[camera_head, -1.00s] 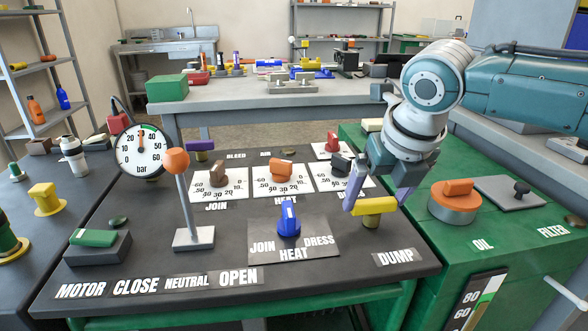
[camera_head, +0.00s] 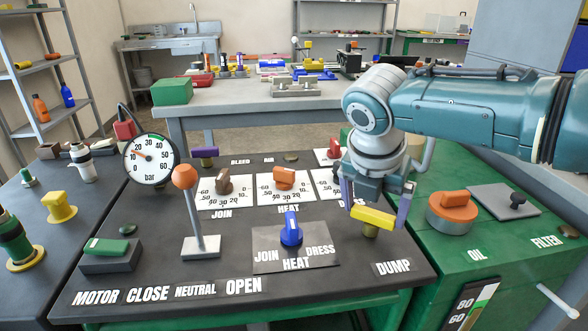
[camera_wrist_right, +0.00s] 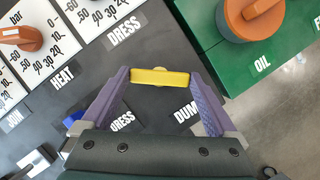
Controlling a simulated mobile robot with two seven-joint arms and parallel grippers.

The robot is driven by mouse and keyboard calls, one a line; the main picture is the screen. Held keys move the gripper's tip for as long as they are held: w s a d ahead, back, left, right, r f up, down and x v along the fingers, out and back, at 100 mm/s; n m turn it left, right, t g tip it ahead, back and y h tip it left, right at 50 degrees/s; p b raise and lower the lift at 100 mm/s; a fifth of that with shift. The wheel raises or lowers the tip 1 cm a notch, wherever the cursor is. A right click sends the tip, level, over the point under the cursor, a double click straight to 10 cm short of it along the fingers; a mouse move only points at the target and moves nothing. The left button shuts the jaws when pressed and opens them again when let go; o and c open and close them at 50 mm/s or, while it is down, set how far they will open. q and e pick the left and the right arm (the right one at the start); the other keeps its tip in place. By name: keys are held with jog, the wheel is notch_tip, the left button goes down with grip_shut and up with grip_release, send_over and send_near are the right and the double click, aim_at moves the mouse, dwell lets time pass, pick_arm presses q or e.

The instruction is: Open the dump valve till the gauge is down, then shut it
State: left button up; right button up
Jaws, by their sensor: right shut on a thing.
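The yellow dump valve handle (camera_head: 373,217) stands on the dark panel behind the DUMP label (camera_head: 393,267). My right gripper (camera_head: 377,209) is shut on it, one finger at each end. In the right wrist view the handle (camera_wrist_right: 159,77) spans the gap between the purple fingers of the gripper (camera_wrist_right: 161,82). The round white pressure gauge (camera_head: 150,160) is at the panel's back left. Its red needle points to the upper left, roughly between 10 and 20 bar. My left gripper is not in view.
A blue selector knob (camera_head: 291,232) stands left of the valve. An orange-topped lever (camera_head: 186,178) rises farther left. Dial plates with knobs (camera_head: 284,179) lie behind. A green cabinet with an orange oil cap (camera_head: 453,210) is to the right.

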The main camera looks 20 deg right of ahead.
jog(key=m+b, duration=0.1)
jog(key=m+g, duration=0.1)
jog(key=shift+w+a+f+m+b, duration=0.1)
jog(key=shift+f+m+b, duration=0.1)
jog(key=shift+m+b, duration=0.2)
jog(key=m+g+b, duration=0.1)
jog(key=m+b, duration=0.1)
jog(key=b, duration=0.2)
jog(key=m+g+b, duration=0.1)
jog(key=m+b, duration=0.2)
jog(key=b, duration=0.1)
jog(key=shift+w+f+h, duration=0.1)
jog(key=shift+w+h, duration=0.05)
jog(key=shift+h, duration=0.25)
jog(key=shift+r+m+g+b, duration=0.3)
jog(key=shift+m+b, duration=0.5)
jog(key=shift+b, duration=0.7)
jog(key=o, duration=1)
jog(key=shift+r, duration=0.1)
